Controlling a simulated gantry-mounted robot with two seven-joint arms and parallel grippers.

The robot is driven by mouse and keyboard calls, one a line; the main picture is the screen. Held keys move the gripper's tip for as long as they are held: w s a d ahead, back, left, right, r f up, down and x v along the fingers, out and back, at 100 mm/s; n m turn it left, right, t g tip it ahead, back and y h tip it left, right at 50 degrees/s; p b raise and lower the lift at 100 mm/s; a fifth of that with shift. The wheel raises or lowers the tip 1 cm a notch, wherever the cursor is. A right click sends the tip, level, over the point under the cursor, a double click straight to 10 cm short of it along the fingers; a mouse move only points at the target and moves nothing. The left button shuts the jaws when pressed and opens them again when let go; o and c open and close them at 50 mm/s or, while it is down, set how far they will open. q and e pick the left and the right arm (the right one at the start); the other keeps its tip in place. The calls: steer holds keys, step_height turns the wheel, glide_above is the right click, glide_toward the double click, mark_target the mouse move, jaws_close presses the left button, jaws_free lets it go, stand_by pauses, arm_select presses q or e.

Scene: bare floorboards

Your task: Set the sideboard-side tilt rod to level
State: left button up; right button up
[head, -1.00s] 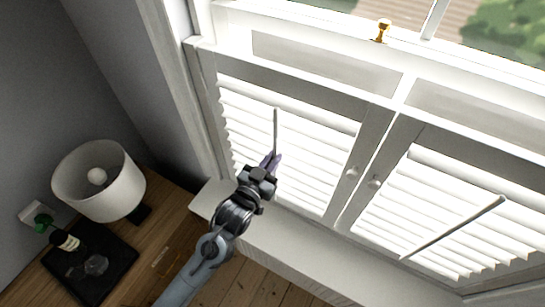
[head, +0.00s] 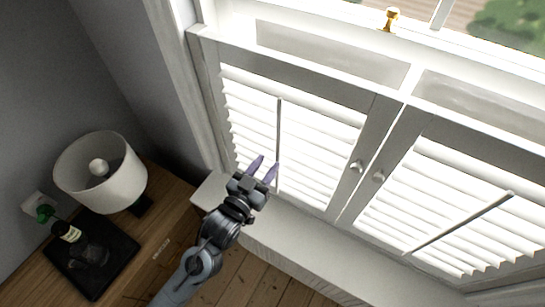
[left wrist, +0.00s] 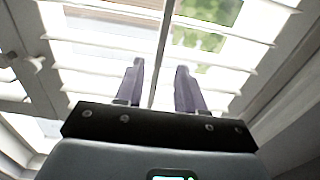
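The sideboard-side tilt rod (head: 279,135) is a thin upright bar on the front of the left shutter panel (head: 320,150). Its lower part passes close to my left gripper (head: 263,168). The gripper's purple fingers are apart and empty. In the left wrist view the rod (left wrist: 160,55) runs upward in line with the gap between the fingers (left wrist: 158,85). I cannot tell whether the fingertips reach around it. Bright gaps and greenery show between the slats. My right gripper is not in view.
The right shutter panel has its own slanting rod (head: 460,222). Small knobs (head: 357,167) sit at the panels' meeting edges. A white sill (head: 290,245) runs below. The wooden sideboard (head: 165,235) at left carries a lamp (head: 100,175), a black tray (head: 90,270) and a bottle (head: 67,231).

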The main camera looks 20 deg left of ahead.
arm_select(q)
steer(key=shift+s+a+b, duration=0.2)
steer(key=shift+s, duration=1.15)
steer(key=shift+s+a+b, duration=0.15)
steer(key=shift+s+b, duration=0.05)
steer(key=shift+s, duration=1.1)
steer(key=s+a+f+g+y+p, duration=0.1)
steer(key=s+a+f+g+p, duration=0.15)
steer(key=s+g+p, duration=0.55)
steer(key=s+a+f+g+y+p, duration=0.1)
steer(key=s+f+g+p, duration=0.2)
steer(key=s+g, duration=0.55)
step_height(320, 180, down, 34)
steer(key=s+t+b, duration=0.2)
steer(key=b, duration=3.2)
steer(key=shift+s+f+m, duration=0.25)
steer(key=shift+m, duration=0.05)
steer(key=shift+a, duration=0.1)
